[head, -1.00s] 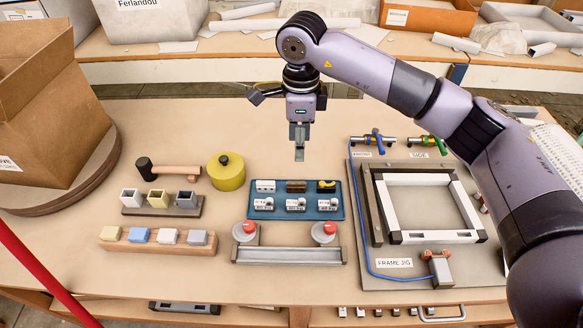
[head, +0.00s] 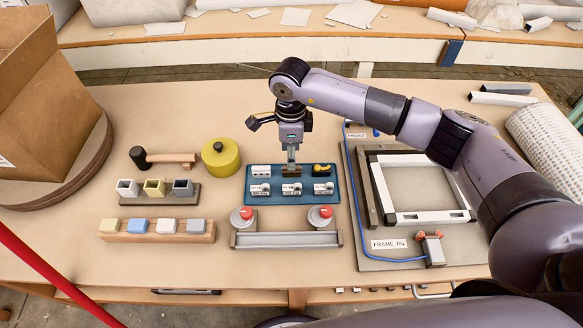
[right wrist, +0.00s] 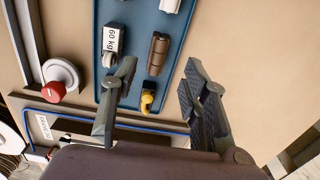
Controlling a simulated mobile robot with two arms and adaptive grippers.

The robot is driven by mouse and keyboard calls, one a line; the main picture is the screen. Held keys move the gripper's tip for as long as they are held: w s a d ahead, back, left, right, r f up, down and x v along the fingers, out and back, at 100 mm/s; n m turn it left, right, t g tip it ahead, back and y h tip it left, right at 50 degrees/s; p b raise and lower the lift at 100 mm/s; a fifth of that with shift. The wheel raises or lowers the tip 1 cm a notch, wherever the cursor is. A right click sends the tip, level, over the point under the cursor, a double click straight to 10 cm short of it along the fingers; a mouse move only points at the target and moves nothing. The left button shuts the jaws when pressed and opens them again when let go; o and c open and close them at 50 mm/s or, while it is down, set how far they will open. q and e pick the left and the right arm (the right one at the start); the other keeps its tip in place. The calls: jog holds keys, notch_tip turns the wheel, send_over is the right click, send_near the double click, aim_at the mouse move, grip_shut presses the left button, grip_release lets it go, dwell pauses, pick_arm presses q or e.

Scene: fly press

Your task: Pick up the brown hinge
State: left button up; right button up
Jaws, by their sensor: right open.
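The brown hinge (head: 291,173) lies in the back row of the blue tray (head: 250,199), between a white piece (head: 260,171) and a yellow-and-black piece (head: 322,170). My right gripper (head: 291,162) is right above the hinge in the head view and hides part of it. In the right wrist view, the hinge (right wrist: 158,52) shows between and beyond the open fingers of my right gripper (right wrist: 159,68), with no visible contact. My left gripper is not in view.
White labelled latches (head: 291,188) stand in the tray's front row. A fixture with red buttons (head: 285,240) lies in front of the tray. The frame jig (head: 385,243) is to the right, and a yellow round pot (head: 220,158) to the left.

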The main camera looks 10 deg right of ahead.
aim_at(286, 174)
jog(key=shift+s+f, duration=0.15)
jog(key=shift+f, duration=0.25)
notch_tip(286, 174, down, 4)
jog(key=shift+r+p, duration=0.15)
jog(key=shift+p, duration=0.65)
jog(key=shift+f, duration=0.35)
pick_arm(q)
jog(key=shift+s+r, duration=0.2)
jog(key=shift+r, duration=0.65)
pick_arm(e)
grip_shut()
